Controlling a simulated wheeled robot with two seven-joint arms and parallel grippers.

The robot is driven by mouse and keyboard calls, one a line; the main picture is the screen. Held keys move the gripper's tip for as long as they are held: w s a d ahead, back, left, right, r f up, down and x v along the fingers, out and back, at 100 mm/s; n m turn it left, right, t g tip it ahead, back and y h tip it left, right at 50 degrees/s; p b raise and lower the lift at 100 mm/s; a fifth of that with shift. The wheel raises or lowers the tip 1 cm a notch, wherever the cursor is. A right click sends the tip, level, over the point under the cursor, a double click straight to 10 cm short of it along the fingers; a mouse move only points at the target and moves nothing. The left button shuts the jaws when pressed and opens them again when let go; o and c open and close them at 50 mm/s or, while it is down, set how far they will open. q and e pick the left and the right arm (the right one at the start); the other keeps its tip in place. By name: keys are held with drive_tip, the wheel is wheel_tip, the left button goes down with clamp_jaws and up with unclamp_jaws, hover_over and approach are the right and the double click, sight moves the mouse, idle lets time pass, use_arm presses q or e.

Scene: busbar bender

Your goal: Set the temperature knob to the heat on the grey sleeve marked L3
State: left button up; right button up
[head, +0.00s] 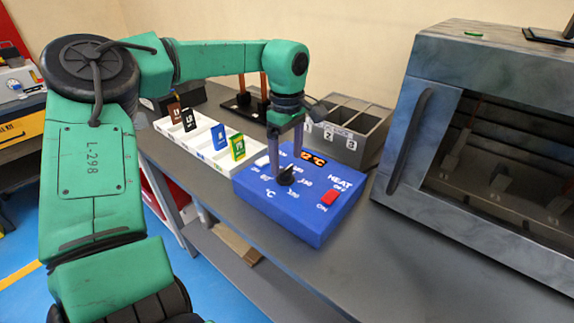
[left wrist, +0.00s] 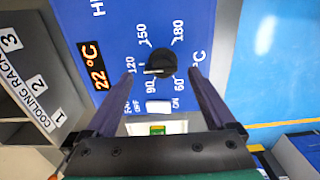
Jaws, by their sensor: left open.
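The black temperature knob (head: 286,176) sits on the blue control box (head: 315,225); it also shows in the left wrist view (left wrist: 162,63). Its white pointer line faces left in the wrist view, seemingly between 90 and 120. The dial is marked 60 to 180. The orange display (left wrist: 93,66) reads 22 °C. My left gripper (head: 287,168) points down over the knob, open, with a finger on either side of it and gaps between. In the white tray (head: 206,151) stand brown, black, blue and green-yellow sleeves. I cannot make out a grey L3 sleeve or its heat.
A red HEAT switch (head: 329,198) is on the box. A grey oven (head: 421,95) with a glass front stands at the right. A cooling rack (head: 367,123) with numbered slots is behind the box. The bench (head: 395,270) is clear in front of the oven.

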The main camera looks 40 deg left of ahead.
sight(287, 169)
use_arm(q)
wheel_tip(287, 169, up, 12)
drive_tip(key=shift+f+p, duration=0.2)
drive_tip(key=shift+p, duration=0.1)
